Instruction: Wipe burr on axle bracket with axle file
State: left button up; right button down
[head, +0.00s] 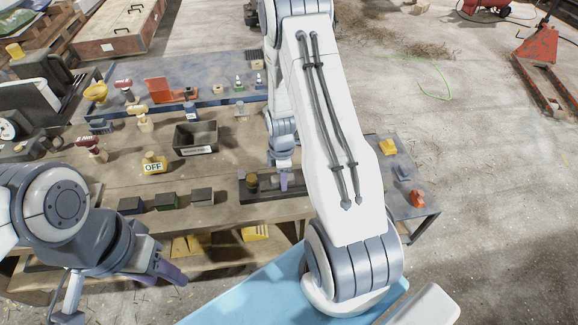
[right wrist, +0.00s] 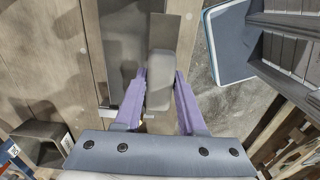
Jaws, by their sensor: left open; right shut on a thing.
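My right gripper (head: 284,184) is over the front right of the workbench, at a dark tray-like base (head: 300,181) holding small brownish and grey parts (head: 264,181). In the right wrist view, its purple fingers (right wrist: 158,100) are shut on a grey, blocky thing (right wrist: 160,78), probably the axle file. A flat grey-brown strip (right wrist: 172,28) lies beyond it; I cannot tell whether they touch. I cannot make out the axle bracket or its burr for certain. My left gripper (head: 165,268) is open and empty, in front of the bench's front left edge.
Several dark blocks (head: 166,201) line the bench front. Behind them are a yellow OFF block (head: 154,163) and a labelled dark bin (head: 196,138). A side table (head: 418,215) at the right holds small yellow, blue and orange things. My right arm hides part of the bench.

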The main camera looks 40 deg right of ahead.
jog(key=shift+r+p, duration=1.1)
jog(key=shift+r, duration=0.6)
jog(key=shift+a, duration=0.1)
